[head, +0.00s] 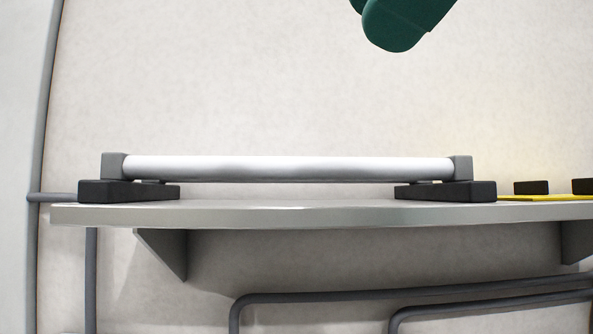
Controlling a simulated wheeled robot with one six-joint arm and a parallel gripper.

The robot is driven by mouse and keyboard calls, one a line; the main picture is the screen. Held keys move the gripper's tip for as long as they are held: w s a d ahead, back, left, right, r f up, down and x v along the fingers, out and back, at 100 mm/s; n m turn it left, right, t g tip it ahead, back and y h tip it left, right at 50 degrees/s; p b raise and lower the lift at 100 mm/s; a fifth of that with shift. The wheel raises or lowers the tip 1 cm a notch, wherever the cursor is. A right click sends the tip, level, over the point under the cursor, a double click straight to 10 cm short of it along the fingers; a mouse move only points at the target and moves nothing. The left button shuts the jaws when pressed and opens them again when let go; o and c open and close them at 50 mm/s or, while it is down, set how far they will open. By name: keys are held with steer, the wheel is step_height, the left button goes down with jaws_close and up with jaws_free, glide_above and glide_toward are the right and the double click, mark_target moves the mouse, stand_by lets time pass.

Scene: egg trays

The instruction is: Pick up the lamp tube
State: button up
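The lamp tube (285,169) is a long white cylinder with grey end caps. In the head view it lies level across two low black blocks, the left support (128,192) and the right support (445,191), which stand on a grey shelf (285,215). A gap shows under its middle, between the tube and the shelf.
A yellow strip (545,197) with small black blocks (530,187) lies at the shelf's right end. Grey pipes (420,292) run below the shelf, and another pipe (40,150) rises at the left. A pale wall (250,80) stands behind. The space above the tube is clear.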

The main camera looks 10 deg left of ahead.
steer(key=b, duration=0.5)
glide_toward(279, 160)
steer(key=x, duration=0.4)
steer(key=shift+f, duration=0.1)
steer(key=shift+x, duration=2.95)
steer(key=shift+c, duration=0.2)
steer(key=c, duration=0.5)
